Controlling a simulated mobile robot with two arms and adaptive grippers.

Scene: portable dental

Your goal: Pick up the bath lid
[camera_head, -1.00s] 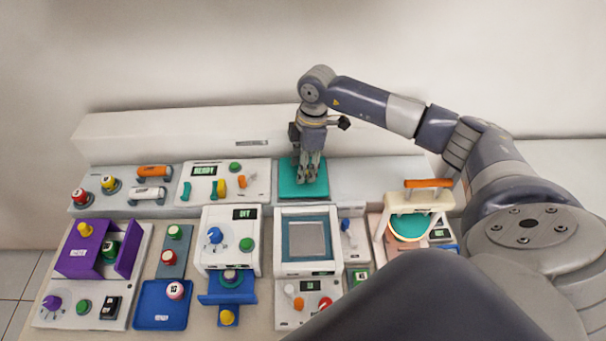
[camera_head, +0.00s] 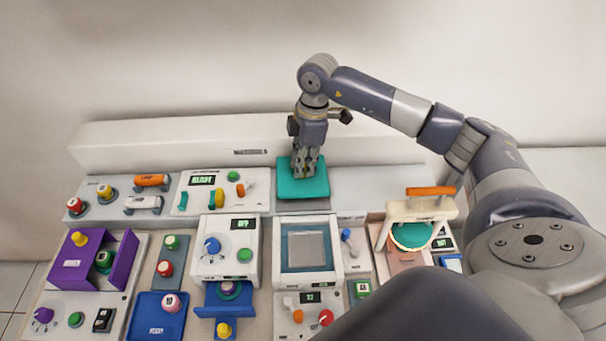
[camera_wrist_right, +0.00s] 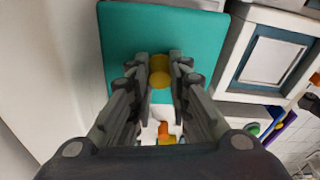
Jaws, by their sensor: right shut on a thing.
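The bath lid (camera_head: 287,186) is a teal square plate at the back middle of the bench in the head view. It also fills the upper part of the right wrist view (camera_wrist_right: 125,35), with a yellow knob (camera_wrist_right: 160,70) between the fingers. My right gripper (camera_head: 305,174) points down onto the lid and is shut on this knob. The lid appears raised a little, with a grey surface and shadow showing below its front edge. The fingers hide most of the knob in the head view. My left gripper is not in view.
A white unit with a grey square window (camera_head: 306,252) stands in front of the lid. A READY panel (camera_head: 226,193) is to its left. A cream stand with an orange bar (camera_head: 430,191) is at the right. A long white ledge (camera_head: 180,135) runs behind.

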